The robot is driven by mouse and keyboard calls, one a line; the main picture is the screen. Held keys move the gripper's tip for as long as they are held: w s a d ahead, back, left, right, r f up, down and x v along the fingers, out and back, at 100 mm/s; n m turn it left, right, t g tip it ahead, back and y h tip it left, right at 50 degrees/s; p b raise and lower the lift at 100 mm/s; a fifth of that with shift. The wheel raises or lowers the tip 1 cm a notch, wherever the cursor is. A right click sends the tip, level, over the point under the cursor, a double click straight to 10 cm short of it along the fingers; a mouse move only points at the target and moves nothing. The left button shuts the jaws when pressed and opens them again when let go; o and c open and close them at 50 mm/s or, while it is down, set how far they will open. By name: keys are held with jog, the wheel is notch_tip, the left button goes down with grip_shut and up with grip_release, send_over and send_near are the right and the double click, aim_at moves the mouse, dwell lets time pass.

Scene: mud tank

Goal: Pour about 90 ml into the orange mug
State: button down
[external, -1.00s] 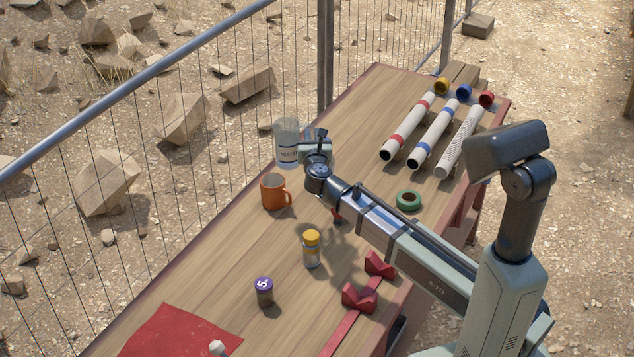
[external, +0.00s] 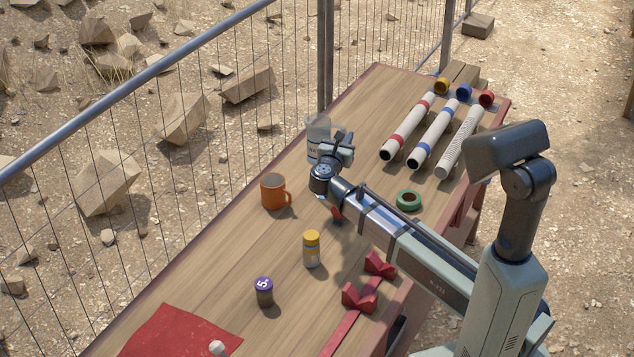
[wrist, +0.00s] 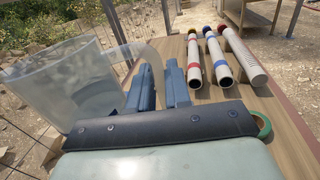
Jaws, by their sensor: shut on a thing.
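The orange mug (external: 273,192) stands upright on the table, left of my gripper in the external view; its inside looks dark and its fill level cannot be told. My gripper (external: 338,143) is shut on the handle of a clear, translucent jug (external: 318,128), just beyond and to the right of the mug. In the wrist view the jug (wrist: 68,82) fills the left side, close to upright, and its handle runs to my gripper (wrist: 158,85). Some liquid seems to show low in the jug. The mug is not seen in the wrist view.
Several white tubes with coloured bands (external: 407,127) lie at the far right. A green tape roll (external: 408,200), a yellow-capped jar (external: 312,249), a purple-capped jar (external: 264,291), red blocks (external: 359,296) and a red cloth (external: 165,332) are on the table. A wire fence runs along the left.

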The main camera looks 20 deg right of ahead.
aim_at(311, 138)
jog(key=shift+a+r, duration=0.1)
jog(key=shift+w+a+r+n, duration=0.1)
jog(key=shift+a+r+n, duration=0.1)
jog(key=shift+r+n, duration=0.25)
jog(key=shift+w+a+r+n, duration=0.15)
jog(key=shift+r+n, duration=0.15)
jog(key=shift+n, duration=0.25)
jog(key=shift+w+a+n+t, duration=0.2)
jog(key=shift+a+n+t, duration=0.3)
jog(key=shift+n, duration=0.5)
jog(key=a+n, duration=0.1)
jog(key=w+a+r+n, duration=0.1)
jog(key=a+n, duration=0.1)
jog(key=n, duration=0.1)
jog(key=shift+w+a+r, duration=0.2)
jog(key=shift+r, duration=0.1)
jog(key=shift+w+a+f+n+t, duration=0.2)
jog(key=shift+a+n+t, duration=0.25)
jog(key=shift+n, duration=0.55)
jog(key=shift+a+r+n, duration=0.15)
jog(key=shift+a+n, duration=0.05)
jog(key=shift+n, duration=0.5)
jog(key=shift+w+a+t+y, duration=0.1)
jog(key=shift+t+y, duration=0.15)
jog(key=shift+y, duration=0.05)
